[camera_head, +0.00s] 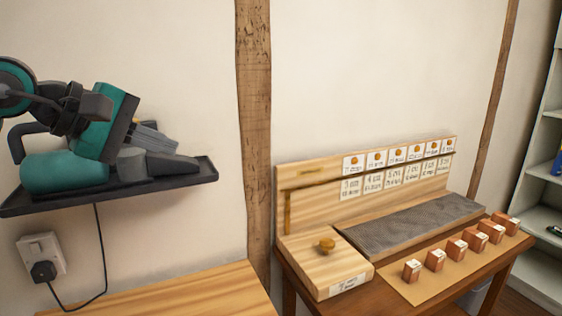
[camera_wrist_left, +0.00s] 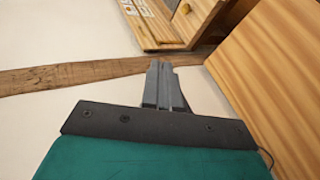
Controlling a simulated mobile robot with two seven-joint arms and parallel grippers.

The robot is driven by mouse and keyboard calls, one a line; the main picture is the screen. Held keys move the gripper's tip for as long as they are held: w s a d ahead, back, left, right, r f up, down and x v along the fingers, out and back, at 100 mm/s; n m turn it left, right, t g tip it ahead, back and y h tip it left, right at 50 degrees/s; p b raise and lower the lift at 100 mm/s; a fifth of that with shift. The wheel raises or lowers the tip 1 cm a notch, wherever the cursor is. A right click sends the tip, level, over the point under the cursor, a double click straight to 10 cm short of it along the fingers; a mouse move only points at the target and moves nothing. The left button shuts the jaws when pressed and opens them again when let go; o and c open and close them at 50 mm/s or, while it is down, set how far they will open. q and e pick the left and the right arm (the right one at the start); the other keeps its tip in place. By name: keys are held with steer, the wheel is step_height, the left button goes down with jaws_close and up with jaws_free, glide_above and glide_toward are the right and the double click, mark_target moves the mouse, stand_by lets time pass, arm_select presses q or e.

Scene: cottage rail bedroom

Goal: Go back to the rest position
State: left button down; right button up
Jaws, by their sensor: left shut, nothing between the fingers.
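My left gripper (camera_head: 172,149) is at the upper left of the head view, in front of the wall and the dark shelf. Its grey fingers point right and slightly down. In the left wrist view the fingers (camera_wrist_left: 160,66) are together, with nothing between them. My right gripper is in neither view.
A dark wall shelf (camera_head: 205,172) bears a teal and grey device (camera_head: 65,172), partly hidden by my arm. A cable runs to the socket (camera_head: 42,257). A wooden tabletop (camera_head: 190,292) stands below. At right are a rack with cards (camera_head: 305,210), several small blocks (camera_head: 412,270) and shelving (camera_head: 545,220).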

arm_select(q)
steer(key=s+d+r+n+h, duration=0.1)
steer(key=s+d+n+h, duration=0.2)
steer(key=d+h, duration=0.3)
steer(key=s+d+n+h, duration=0.2)
steer(key=d+n+h, duration=0.2)
steer(key=d+h, duration=0.15)
steer(key=w+a+f+m+t+y, duration=0.1)
steer(key=a+f+m+t+y, duration=0.4)
steer(key=m, duration=0.7)
steer(key=w+a+f+m+t+y, duration=0.1)
steer(key=a+f+m+t+y, duration=0.2)
steer(key=m+y, duration=0.6)
steer(key=a+f+m+t+y, duration=0.2)
steer(key=f+m+t+y, duration=0.25)
steer(key=m, duration=0.95)
steer(key=s+a+f+n+g+y, duration=0.25)
steer(key=f+n+g, duration=0.25)
steer(key=f+n, duration=0.45)
steer(key=s+d+f+n+g+h, duration=0.2)
steer(key=s+f+n+g, duration=0.5)
steer(key=s+f+g, duration=1)
step_height(320, 180, down, 11)
steer(key=w+d+t+h, duration=0.1)
steer(key=w+d+t, duration=0.2)
steer(key=t, duration=0.8)
steer(key=shift+m+t+h, duration=0.35)
steer(key=shift+m, duration=0.1)
